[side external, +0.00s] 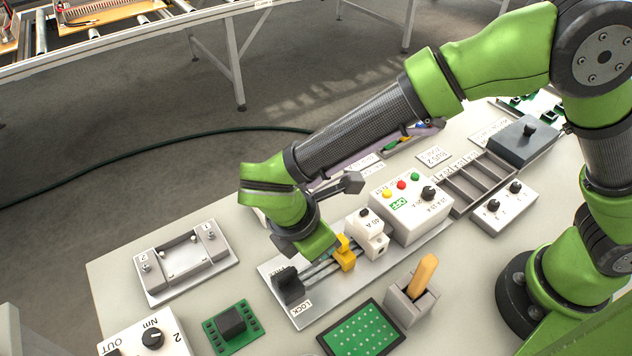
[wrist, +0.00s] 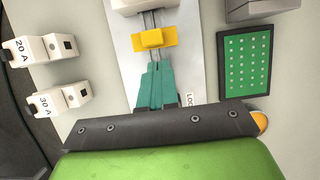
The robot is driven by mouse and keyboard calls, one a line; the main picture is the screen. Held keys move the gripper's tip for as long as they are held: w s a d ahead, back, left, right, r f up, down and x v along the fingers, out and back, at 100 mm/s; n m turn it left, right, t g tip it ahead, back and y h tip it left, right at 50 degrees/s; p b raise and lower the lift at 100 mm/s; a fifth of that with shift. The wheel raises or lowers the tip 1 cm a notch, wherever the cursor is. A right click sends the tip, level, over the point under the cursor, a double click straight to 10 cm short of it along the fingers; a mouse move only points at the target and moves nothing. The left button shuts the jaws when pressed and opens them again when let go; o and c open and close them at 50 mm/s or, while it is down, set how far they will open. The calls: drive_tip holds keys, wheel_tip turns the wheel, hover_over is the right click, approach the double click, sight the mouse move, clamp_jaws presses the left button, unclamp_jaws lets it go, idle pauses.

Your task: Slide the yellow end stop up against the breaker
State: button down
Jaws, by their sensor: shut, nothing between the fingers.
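The yellow end stop (side external: 345,254) sits on the rail of the pale base plate (side external: 306,316). In the wrist view the yellow end stop (wrist: 153,40) lies just beyond my fingertips. The white breaker marked 40 A (side external: 368,238) stands on the same rail, behind and right of the stop. In the wrist view the breaker (wrist: 143,5) is cut off at the top edge, with a short stretch of bare rail between it and the stop. My gripper (wrist: 155,66) is shut and empty, its fingers together over the rail on the stop's side away from the breaker. Contact with the stop cannot be told.
A black lock block (side external: 288,285) stands at the rail's near end. A white box with coloured buttons (side external: 412,208) is behind the breaker. A holder with an orange handle (side external: 424,275) and a green dotted board (side external: 362,330) are in front. Two loose breakers (wrist: 45,48) lie left in the wrist view.

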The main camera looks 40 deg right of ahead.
sight(345, 239)
drive_tip(key=shift+d, duration=0.65)
drive_tip(key=shift+d, duration=1.5)
drive_tip(key=shift+a, duration=0.15)
drive_tip(key=a, duration=0.3)
drive_tip(key=shift+a, duration=0.4)
drive_tip(key=w+a+v, duration=0.1)
drive_tip(key=w+v, duration=0.1)
drive_tip(key=v, duration=0.8)
drive_tip(key=x, duration=1)
drive_tip(key=shift+s+d+r, duration=0.1)
drive_tip(key=shift+s, duration=0.15)
